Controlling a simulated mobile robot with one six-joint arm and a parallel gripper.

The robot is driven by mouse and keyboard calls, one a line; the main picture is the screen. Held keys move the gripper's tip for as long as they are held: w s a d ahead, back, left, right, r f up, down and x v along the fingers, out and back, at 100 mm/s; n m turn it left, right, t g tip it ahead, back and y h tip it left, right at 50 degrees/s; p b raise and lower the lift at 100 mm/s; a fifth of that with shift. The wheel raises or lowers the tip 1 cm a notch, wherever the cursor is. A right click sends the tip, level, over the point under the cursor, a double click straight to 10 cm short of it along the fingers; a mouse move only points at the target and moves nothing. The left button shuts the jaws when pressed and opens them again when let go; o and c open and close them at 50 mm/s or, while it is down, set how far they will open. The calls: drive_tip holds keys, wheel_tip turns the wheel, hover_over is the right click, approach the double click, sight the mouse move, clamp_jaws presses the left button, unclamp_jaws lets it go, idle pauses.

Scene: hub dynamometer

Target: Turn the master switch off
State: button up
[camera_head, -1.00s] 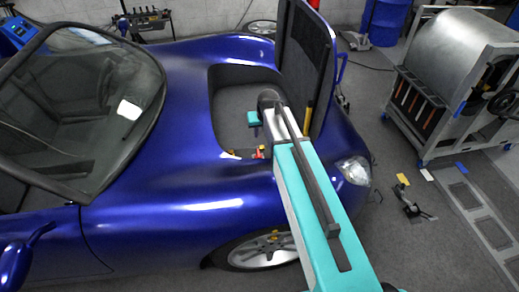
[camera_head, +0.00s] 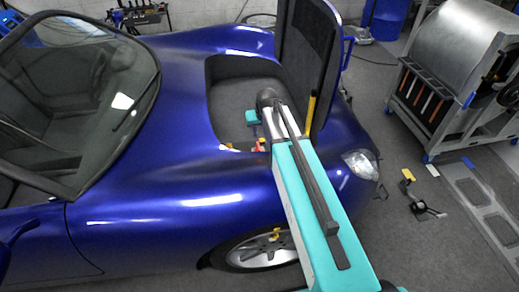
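A small red part (camera_head: 259,144), perhaps the master switch, shows at the near edge of the open compartment (camera_head: 232,84) of the blue car (camera_head: 160,180). It is too small to tell its setting. My teal and grey arm reaches from the bottom right up over the fender, its far end over the compartment. A small teal part of my gripper end (camera_head: 252,117) shows left of the arm, above the red part in the picture. The fingers are hidden or too small to make out, and I cannot tell whether they touch anything.
The raised lid (camera_head: 308,50) stands close to the right of my arm, with a yellow strip (camera_head: 311,104) by it. A wheeled metal cart (camera_head: 440,95) stands at right.

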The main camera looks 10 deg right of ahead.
sight(258, 146)
drive_tip(key=shift+f+b, duration=0.4)
drive_tip(key=shift+f, duration=0.35)
drive_tip(key=shift+p+x, duration=0.75)
drive_tip(key=shift+x, duration=6.15)
drive_tip(key=shift+r, duration=0.1)
clamp_jaws()
